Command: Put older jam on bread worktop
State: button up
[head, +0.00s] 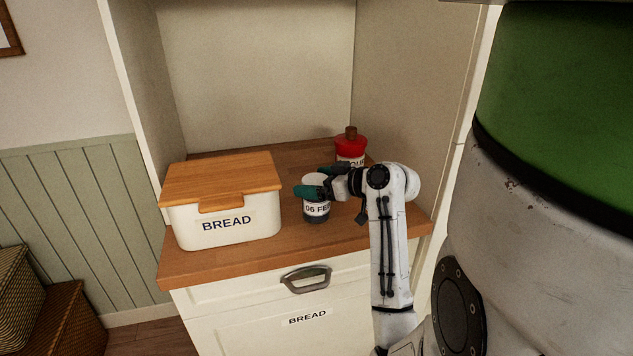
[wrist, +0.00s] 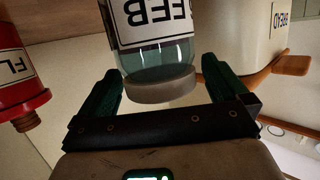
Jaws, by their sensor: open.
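A jam jar (head: 317,212) with a pale lid and a white label reading "06 FEB" stands upright on the wooden bread worktop (head: 260,262). It also shows in the wrist view (wrist: 158,52), where the picture is upside down. My gripper (head: 318,180) is open at the jar's upper part, with one green finger on each side of it. In the wrist view a gap shows between the jar and each finger of my gripper (wrist: 160,70). The fingers hide part of the jar's top in the head view. No other jam jar is in view.
A white bread bin (head: 225,228) with a wooden lid stands left of the jar. A red-topped flour container (head: 350,148) stands behind, near the right wall; it shows at left in the wrist view (wrist: 15,75). A drawer labelled "BREAD" (head: 307,318) is below the worktop.

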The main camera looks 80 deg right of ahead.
jog(key=shift+r, duration=0.15)
jog(key=v, duration=1.2)
jog(key=shift+r, duration=0.1)
